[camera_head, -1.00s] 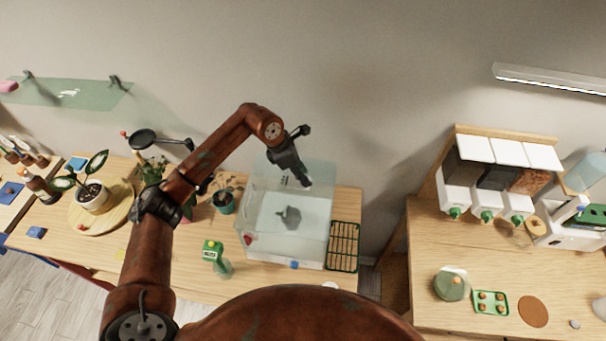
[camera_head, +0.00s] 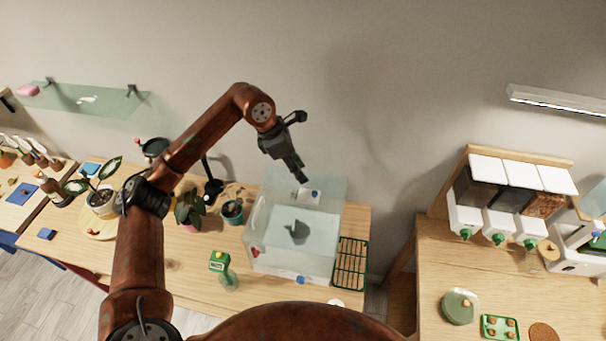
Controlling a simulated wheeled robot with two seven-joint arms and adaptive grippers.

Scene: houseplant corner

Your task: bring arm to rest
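My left arm comes in from the lower left, with its elbow bent high over the left table. My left gripper (camera_head: 301,174) points down above the back part of a clear tank (camera_head: 266,215), apart from the table. I see it nearly edge-on, so whether its fingers are open is unclear; no held thing shows. A dark grey object shows inside the tank (camera_head: 298,231). My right gripper is out of view.
The left table (camera_head: 190,275) holds potted plants (camera_head: 189,210), a green-capped bottle (camera_head: 220,263) and a green wire rack (camera_head: 351,262). Dispensers (camera_head: 497,224) stand on the right table (camera_head: 430,280). A gap separates the tables. A glass shelf (camera_head: 95,98) is on the wall.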

